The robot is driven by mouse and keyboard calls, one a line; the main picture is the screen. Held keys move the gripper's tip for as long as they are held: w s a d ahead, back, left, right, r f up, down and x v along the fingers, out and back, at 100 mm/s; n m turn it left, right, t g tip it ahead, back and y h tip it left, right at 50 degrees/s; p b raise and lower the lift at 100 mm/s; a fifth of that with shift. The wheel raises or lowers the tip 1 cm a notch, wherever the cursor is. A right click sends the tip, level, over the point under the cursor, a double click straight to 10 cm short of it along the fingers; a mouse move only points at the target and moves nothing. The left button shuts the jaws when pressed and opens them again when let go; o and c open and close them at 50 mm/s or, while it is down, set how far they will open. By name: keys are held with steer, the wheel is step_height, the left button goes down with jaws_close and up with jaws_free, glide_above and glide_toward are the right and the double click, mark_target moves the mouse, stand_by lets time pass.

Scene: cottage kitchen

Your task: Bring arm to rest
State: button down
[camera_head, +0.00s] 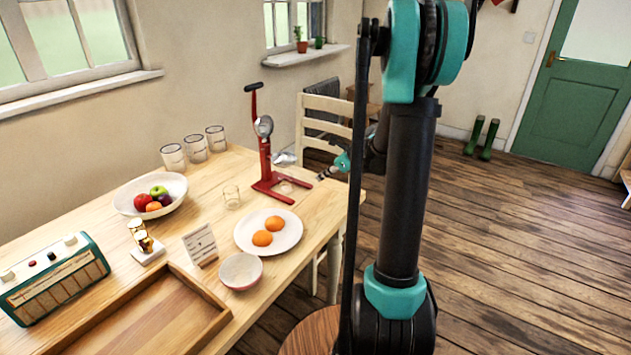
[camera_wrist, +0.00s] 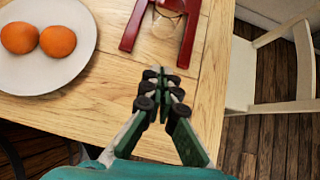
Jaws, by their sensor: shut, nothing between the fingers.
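My arm rises at the right of the table in the head view, and its forearm reaches back behind the upright link. My gripper (camera_wrist: 165,85) is shut and empty in the wrist view, over the edge of the wooden table (camera_wrist: 120,95). In the head view the gripper (camera_head: 322,177) shows small at the table's right edge, near the base of the red press (camera_head: 266,160). The press base also shows in the wrist view (camera_wrist: 188,35), just beyond the fingertips. Part of the arm is hidden behind its own upright link.
A chair (camera_head: 327,106) stands beyond the table. Open floor (camera_head: 520,240) lies right.

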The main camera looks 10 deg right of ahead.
steer(key=s+f+n+h, duration=0.2)
steer(key=s+n+h, duration=0.1)
steer(key=s+n, duration=1)
steer(key=s+f+n+g+h, duration=0.1)
steer(key=s+n+h, duration=0.3)
steer(key=s+n, duration=0.8)
steer(key=s+f, duration=0.1)
steer(key=s, duration=0.4)
steer(key=shift+s+a+f+n, duration=0.15)
steer(key=shift+a+f+n, duration=0.1)
steer(key=shift+f+n, duration=0.15)
